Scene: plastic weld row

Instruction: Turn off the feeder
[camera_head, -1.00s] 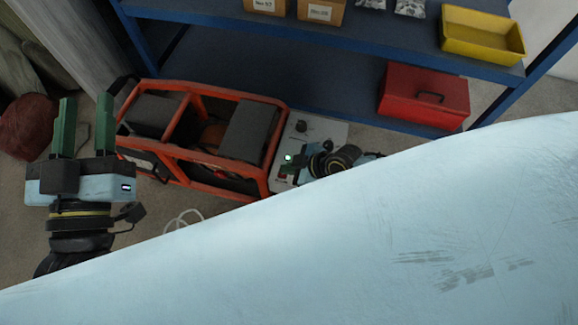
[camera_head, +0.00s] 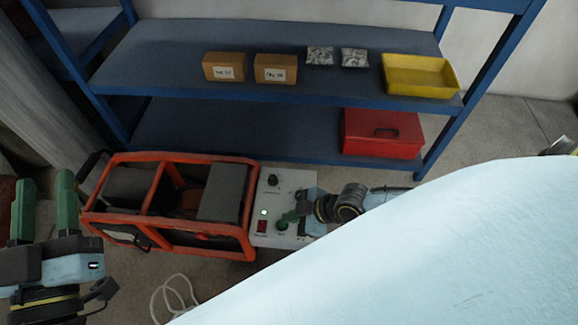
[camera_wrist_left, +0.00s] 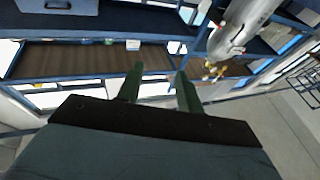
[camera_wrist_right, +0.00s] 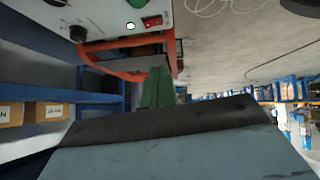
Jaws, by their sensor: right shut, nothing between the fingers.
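The feeder is an orange-framed machine (camera_head: 155,160) on the floor with a light grey control panel (camera_head: 295,182). The red switch also shows in the right wrist view (camera_wrist_right: 152,21). My right gripper (camera_head: 287,217) is shut and empty at the panel, near the green button; its shut fingers (camera_wrist_right: 160,88) show below the panel, and contact cannot be told. My left gripper (camera_head: 44,180) is open and empty left of the machine.
A blue shelf rack (camera_head: 250,128) stands behind the feeder, with cardboard boxes (camera_head: 223,67), a yellow bin (camera_head: 420,76) and a red toolbox (camera_head: 382,133). A white cable (camera_head: 172,290) lies on the floor. A pale blue surface fills the lower right of the head view.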

